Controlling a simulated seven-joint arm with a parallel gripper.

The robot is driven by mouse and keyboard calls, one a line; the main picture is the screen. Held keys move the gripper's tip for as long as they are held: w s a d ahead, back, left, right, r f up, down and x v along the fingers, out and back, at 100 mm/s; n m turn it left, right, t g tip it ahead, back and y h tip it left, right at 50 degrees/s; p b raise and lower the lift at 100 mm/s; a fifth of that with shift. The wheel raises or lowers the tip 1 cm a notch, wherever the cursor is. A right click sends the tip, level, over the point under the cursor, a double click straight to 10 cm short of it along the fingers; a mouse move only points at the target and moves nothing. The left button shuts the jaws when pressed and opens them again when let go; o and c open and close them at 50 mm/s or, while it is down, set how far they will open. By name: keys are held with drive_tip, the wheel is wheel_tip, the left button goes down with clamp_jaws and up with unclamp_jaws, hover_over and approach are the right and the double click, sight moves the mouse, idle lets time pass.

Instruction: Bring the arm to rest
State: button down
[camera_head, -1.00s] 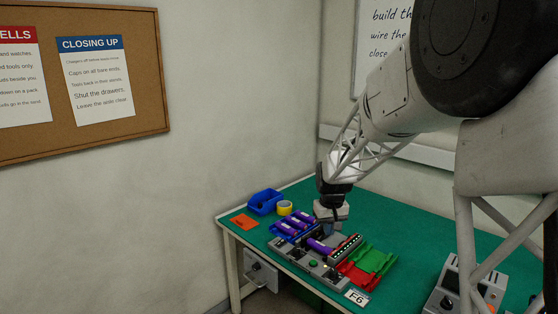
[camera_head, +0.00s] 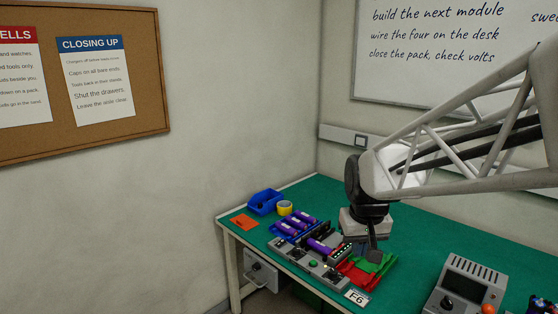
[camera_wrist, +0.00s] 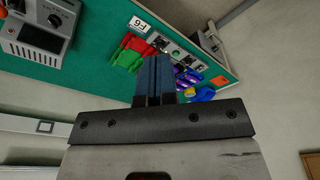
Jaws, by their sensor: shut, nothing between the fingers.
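My gripper (camera_head: 374,256) is shut and empty.
A grey fixture (camera_head: 302,263) holds purple cells (camera_head: 319,247). Behind it are a blue bin (camera_head: 265,201), yellow tape (camera_head: 285,208) and an orange card (camera_head: 244,221). A grey meter box (camera_head: 462,289) stands at front right. The green mat between is clear.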

drive_tip(key=s+m, duration=0.1)
drive_tip(key=s, duration=1.9)
drive_tip(key=shift+s+d+f+t, duration=0.15)
drive_tip(key=shift+d+f+t, duration=0.15)
drive_tip(key=shift+d+t, duration=0.15)
idle(1.2)
